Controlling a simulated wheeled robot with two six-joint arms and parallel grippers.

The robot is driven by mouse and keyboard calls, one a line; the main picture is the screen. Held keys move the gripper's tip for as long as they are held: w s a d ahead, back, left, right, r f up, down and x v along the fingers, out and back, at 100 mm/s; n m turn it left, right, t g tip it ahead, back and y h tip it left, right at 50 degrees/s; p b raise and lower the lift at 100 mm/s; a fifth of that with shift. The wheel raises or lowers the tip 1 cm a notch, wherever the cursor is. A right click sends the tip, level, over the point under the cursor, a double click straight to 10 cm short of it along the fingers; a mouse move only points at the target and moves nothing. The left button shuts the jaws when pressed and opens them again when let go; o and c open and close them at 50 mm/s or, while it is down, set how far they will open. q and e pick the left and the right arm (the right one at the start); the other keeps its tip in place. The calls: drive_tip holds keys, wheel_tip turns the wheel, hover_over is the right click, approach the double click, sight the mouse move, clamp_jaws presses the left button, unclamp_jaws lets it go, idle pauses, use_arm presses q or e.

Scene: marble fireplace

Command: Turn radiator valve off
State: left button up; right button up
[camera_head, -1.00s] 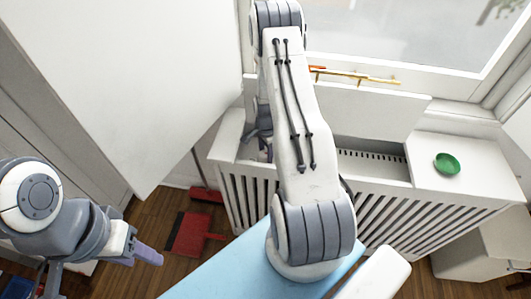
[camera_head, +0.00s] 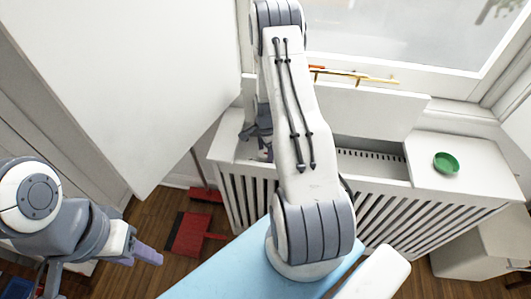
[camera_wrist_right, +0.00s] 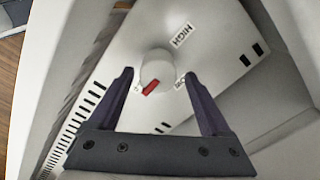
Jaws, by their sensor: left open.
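The radiator valve is a white round knob (camera_wrist_right: 157,68) with a red pointer mark, seen in the right wrist view. It sits on a white panel (camera_wrist_right: 215,40) next to a label reading HIGH (camera_wrist_right: 182,35); the red mark points to the lower left, away from that label. My right gripper (camera_wrist_right: 158,75) is open, with one dark finger on each side of the knob. A gap shows beside the left finger; contact at the right one cannot be told. In the head view my right arm hides the knob. My left gripper (camera_head: 147,254) is open and empty, low at the left.
A white slatted radiator cover (camera_head: 450,210) stands below the window, its raised lid (camera_head: 375,112) upright. A green bowl (camera_head: 446,162) sits on its right top. A large white panel (camera_head: 110,80) stands at left. A red dustpan (camera_head: 188,235) lies on the floor.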

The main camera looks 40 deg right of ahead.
sight(265, 152)
drive_tip(key=shift+a, duration=0.1)
wheel_tip(265, 152, up, 10)
drive_tip(key=shift+r, duration=0.2)
idle(0.4)
idle(0.4)
drive_tip(key=s+a+r+n+p, duration=0.1)
drive_tip(key=a+r+n+p, duration=0.1)
drive_tip(key=a+r+n, duration=0.8)
drive_tip(key=s+a+r+n+p, duration=0.1)
drive_tip(key=a+r+n, duration=0.35)
drive_tip(key=a, duration=0.85)
drive_tip(key=s+a+r+n, duration=0.3)
drive_tip(key=s+n, duration=0.1)
drive_tip(key=s, duration=0.2)
drive_tip(key=s+a+r+n+p, duration=0.1)
drive_tip(key=s+a+r+n, duration=0.3)
drive_tip(key=s, duration=0.3)
drive_tip(key=s+a+r+n+y+p, duration=0.1)
drive_tip(key=s+a+r+n, duration=0.2)
drive_tip(key=s+n, duration=0.3)
drive_tip(key=shift+s+a+r, duration=0.15)
drive_tip(key=shift+a+r, duration=0.2)
drive_tip(key=shift+a, duration=0.4)
